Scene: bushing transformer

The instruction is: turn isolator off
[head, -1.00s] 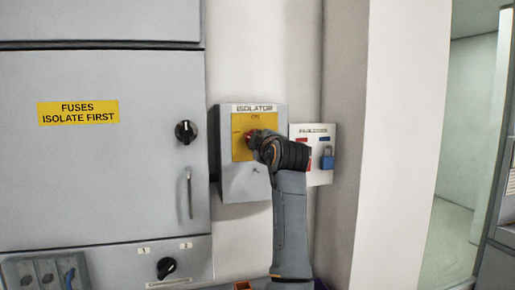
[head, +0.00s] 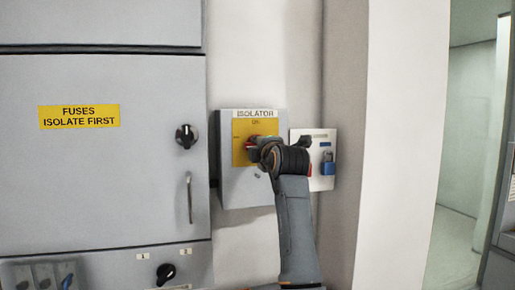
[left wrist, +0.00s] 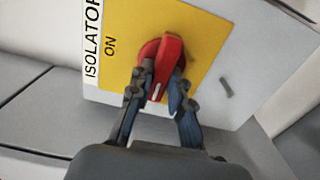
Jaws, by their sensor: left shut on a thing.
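The grey isolator box (head: 240,186) with a yellow plate (head: 240,128) hangs on the wall, marked ISOLATOR with ON at the top. My left gripper (head: 257,146) is in front of the plate and hides most of the handle. In the left wrist view, its two fingers (left wrist: 162,80) are shut on the red rotary handle (left wrist: 169,50), one on each side. The handle's white-marked end points down in that view, while the ON label (left wrist: 110,46) lies to the left. My right gripper is in neither view.
A grey cabinet (head: 100,190) with a yellow fuses sign, a black knob (head: 186,136) and a bar handle (head: 189,198) stands left. A white panel with a blue padlock (head: 328,165) is close right of my wrist. A wall corner projects beyond it.

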